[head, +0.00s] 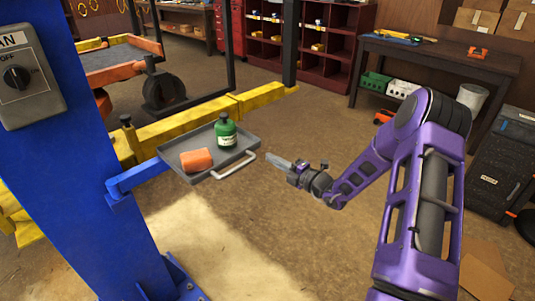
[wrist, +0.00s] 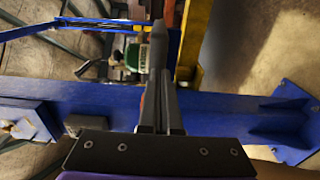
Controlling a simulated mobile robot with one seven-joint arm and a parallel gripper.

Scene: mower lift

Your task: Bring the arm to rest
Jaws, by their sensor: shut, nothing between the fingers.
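My gripper (head: 281,163) is shut and empty. It hangs in the air just right of a grey tray (head: 238,154), apart from the tray's pale handle, and points left toward it. My purple arm is bent, with its elbow raised at the right. In the wrist view the closed fingers (wrist: 158,55) show at the centre. The bottle also shows in the wrist view (wrist: 133,56), partly hidden by the fingers.
A blue lift post (head: 90,190) with a switch box (head: 27,75) stands at the left, and its bracket meets the tray. A yellow beam (head: 190,122) runs behind the tray. A dark workbench (head: 440,55) stands at the back right. Brown floor between is mostly open.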

